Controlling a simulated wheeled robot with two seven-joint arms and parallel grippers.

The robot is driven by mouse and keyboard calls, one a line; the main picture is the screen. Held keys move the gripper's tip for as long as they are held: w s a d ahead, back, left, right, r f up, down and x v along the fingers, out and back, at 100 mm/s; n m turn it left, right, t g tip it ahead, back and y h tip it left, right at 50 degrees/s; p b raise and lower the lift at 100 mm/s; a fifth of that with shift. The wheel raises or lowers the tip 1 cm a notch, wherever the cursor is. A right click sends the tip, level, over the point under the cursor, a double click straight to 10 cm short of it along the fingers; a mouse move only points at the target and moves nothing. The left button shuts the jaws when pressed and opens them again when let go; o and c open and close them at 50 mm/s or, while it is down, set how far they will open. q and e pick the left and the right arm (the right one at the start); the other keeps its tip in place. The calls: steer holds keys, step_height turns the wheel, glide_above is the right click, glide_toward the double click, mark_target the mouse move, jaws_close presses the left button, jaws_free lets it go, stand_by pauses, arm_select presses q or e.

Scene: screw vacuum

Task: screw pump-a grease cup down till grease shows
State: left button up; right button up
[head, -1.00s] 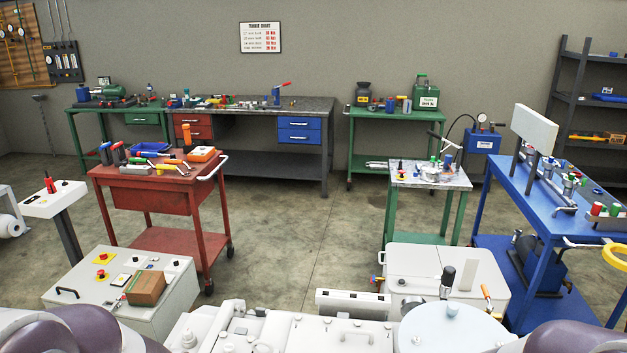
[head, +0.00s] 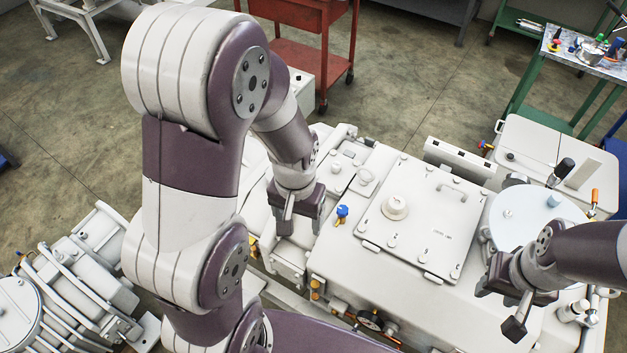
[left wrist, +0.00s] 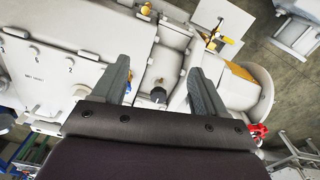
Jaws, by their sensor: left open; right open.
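The pump housing (head: 345,265) is a pale grey machine in the middle of the head view. I cannot tell for certain which fitting is the pump-a grease cup. A small dark round knob (left wrist: 158,95) sits between the finger lines in the left wrist view, apart from both fingers. A blue-topped fitting with a yellow base (head: 342,212) stands on the housing, right of my left gripper (head: 297,218). That gripper points down, open and empty; its fingers also show in the left wrist view (left wrist: 160,88). My right gripper (head: 503,308) is open and empty over the housing's right part.
A flat cover plate with a cream knob (head: 395,207) lies right of the left gripper. A pale round lid (head: 523,214) is behind my right gripper. A ribbed grey machine (head: 85,285) stands at lower left. Bare floor (head: 65,135) lies at upper left.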

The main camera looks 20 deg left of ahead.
arm_select(q)
steer(key=w+a+n+p, duration=0.3)
steer(key=w+n+p, duration=0.2)
steer(key=w+n, duration=0.9)
steer(key=shift+m, duration=0.4)
steer(key=f+p, duration=0.1)
steer(key=f, duration=0.3)
steer(key=f+p, duration=0.1)
steer(key=f, duration=0.3)
steer(key=w+f+p, duration=0.1)
steer(key=f, duration=0.2)
steer(key=shift+a+f, duration=0.2)
steer(key=shift+f, duration=0.5)
arm_select(e)
step_height(320, 180, up, 12)
steer(key=shift+w, duration=0.15)
arm_select(q)
steer(key=c, duration=1.1)
arm_select(e)
steer(key=shift+a, duration=0.1)
